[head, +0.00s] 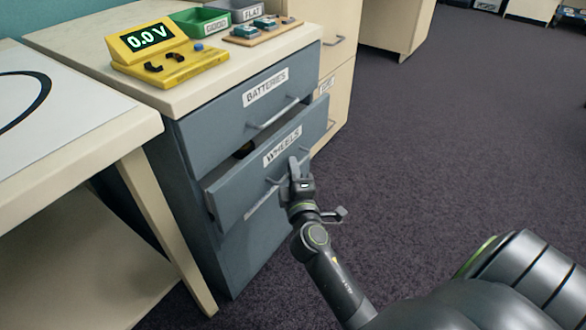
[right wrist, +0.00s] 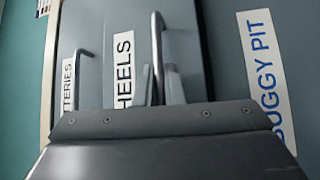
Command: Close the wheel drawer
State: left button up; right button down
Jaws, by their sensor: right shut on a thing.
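The wheel drawer (head: 265,170), grey with a WHEELS label, stands partly open in the grey cabinet. A dark gap shows above its front, and something brownish inside is mostly hidden. My right gripper (head: 298,172) is at the drawer front and shut on its handle (right wrist: 157,50), a metal bar that stands upright in the right wrist view. In that view the WHEELS label (right wrist: 123,70) is just left of the handle. The fingers are partly hidden by the gripper body there. My left gripper is not in view.
The BATTERIES drawer (head: 250,105) above is shut. A yellow meter (head: 165,55) reading 0.0 V, a green bin (head: 201,22) and a battery board (head: 262,31) stand on the cabinet top. A white table (head: 75,150) is at left. Carpet (head: 430,140) at right is clear.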

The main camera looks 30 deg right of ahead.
aim_at(280, 167)
jog(key=w, duration=0.1)
jog(key=w+a, duration=0.1)
jog(key=w+b, duration=0.1)
jog(key=shift+w+a, duration=0.3)
jog(key=shift+w, duration=0.1)
jog(key=shift+r, duration=0.1)
jog(key=c, duration=1.8)
grip_release()
jog(key=shift+w, duration=0.1)
